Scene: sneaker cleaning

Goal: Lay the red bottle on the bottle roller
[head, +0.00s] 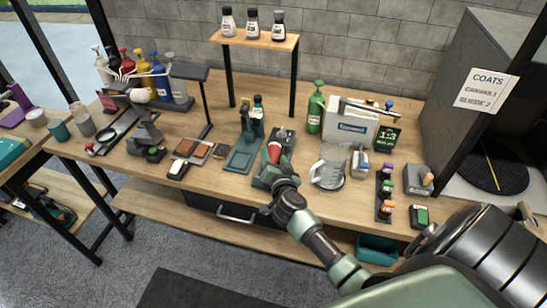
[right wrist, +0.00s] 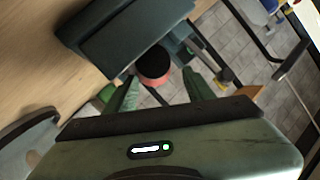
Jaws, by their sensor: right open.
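A small red bottle (head: 274,152) shows at the dark green bench device under my right gripper (head: 276,163), which looks like the bottle roller (head: 262,180). In the right wrist view, a round red end with a black centre (right wrist: 153,66) shows between the two green fingers of my right gripper (right wrist: 161,90), close against the dark device (right wrist: 125,38). The fingers are apart, one on each side of it. The gripper hides part of the bottle, so I cannot tell exactly how it rests. My left gripper is out of view.
A rack (head: 177,101) of coloured bottles, one of them red, stands at the back left. A green pump bottle (head: 316,110) stands behind. The bench front edge is near.

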